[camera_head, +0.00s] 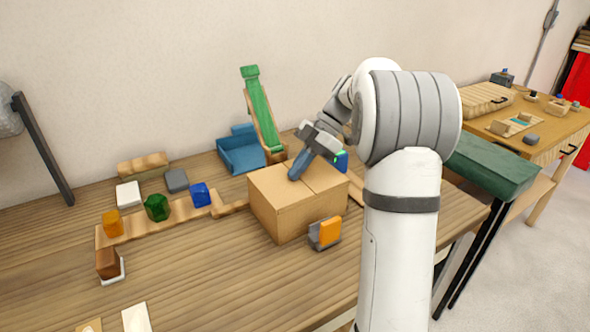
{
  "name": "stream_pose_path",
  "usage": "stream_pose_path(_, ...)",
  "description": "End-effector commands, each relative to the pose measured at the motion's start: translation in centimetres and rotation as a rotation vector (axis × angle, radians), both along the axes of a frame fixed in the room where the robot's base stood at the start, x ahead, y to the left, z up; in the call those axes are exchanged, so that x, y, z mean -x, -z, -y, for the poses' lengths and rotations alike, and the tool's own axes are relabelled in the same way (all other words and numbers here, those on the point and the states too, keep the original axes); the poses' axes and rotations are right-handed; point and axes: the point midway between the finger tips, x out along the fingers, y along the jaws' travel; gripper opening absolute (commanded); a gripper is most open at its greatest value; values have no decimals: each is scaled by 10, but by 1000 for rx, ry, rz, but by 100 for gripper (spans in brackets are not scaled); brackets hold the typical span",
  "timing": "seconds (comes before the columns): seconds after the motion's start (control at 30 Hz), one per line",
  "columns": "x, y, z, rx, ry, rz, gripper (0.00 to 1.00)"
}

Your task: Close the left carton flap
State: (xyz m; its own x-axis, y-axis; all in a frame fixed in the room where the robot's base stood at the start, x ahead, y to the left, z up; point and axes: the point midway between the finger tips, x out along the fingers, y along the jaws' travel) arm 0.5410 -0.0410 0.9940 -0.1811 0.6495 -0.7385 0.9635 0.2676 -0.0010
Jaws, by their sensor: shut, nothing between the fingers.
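The cardboard carton (282,218) stands on the wooden table. Its left flap (268,186) lies flat across the left part of the top. The right part of the top (326,178) also looks flat, with a seam between the two. My gripper (294,176) reaches down from the upper right. It is shut and empty, with its fingertips on or just above the left flap near the seam. The gripper and arm hide part of the carton's back edge.
An orange and grey block (325,233) stands at the carton's front right. A green chute (262,110) and blue tray (242,152) stand behind. A wooden strip with coloured pieces, including a green one (157,207), lies left. The front table is mostly clear.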

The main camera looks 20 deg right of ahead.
Motion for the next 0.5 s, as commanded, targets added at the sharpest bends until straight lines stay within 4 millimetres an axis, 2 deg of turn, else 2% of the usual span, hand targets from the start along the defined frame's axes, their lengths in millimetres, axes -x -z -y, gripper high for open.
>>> stream_pose_path(0.13,0,-16,0,0,-1,2,0)
stream_pose_path(0.3,1,-47,2,0,-2,1,0)
stream_pose_path(0.33,-2,-36,12,0,2,-3,0)
stream_pose_path(0.5,-12,-21,49,0,1,-1,0)
